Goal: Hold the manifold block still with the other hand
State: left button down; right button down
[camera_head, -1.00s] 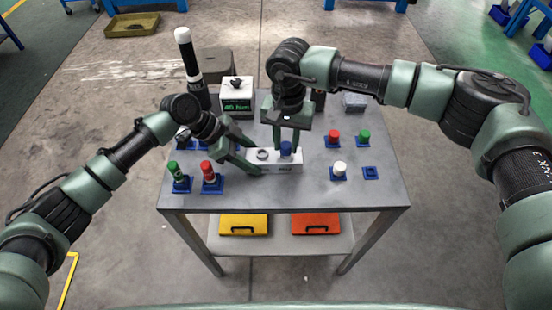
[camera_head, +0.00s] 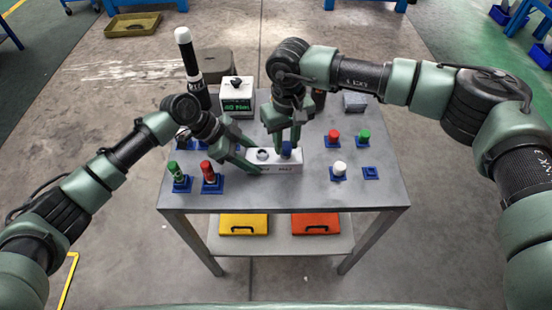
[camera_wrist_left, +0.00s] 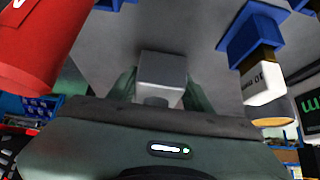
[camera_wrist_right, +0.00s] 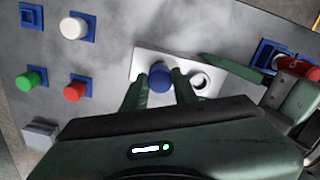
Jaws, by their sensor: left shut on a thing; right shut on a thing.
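The manifold block (camera_head: 291,168), a pale bar, lies near the middle of the tabletop. It has a round port (camera_head: 262,154) on its left part and a blue cap (camera_head: 286,149) on its right part. My left gripper (camera_head: 256,158) is shut on the block's left end; the left wrist view shows the block end (camera_wrist_left: 162,70) between the fingers. My right gripper (camera_head: 287,144) points down from above, shut on the blue cap. The right wrist view shows the cap (camera_wrist_right: 160,78) between its fingers, with the port (camera_wrist_right: 200,80) beside it.
Red (camera_head: 333,135), green (camera_head: 364,134) and white (camera_head: 339,168) caps stand in blue holders at right, near an empty holder (camera_head: 371,173). Green (camera_head: 174,170) and red (camera_head: 207,171) tools stand at left. A box with a green display (camera_head: 237,104) is behind the block.

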jog(key=n, duration=0.3)
jog(key=shift+r, duration=0.15)
jog(key=c, duration=1)
grip_release()
jog(key=shift+c, duration=0.9)
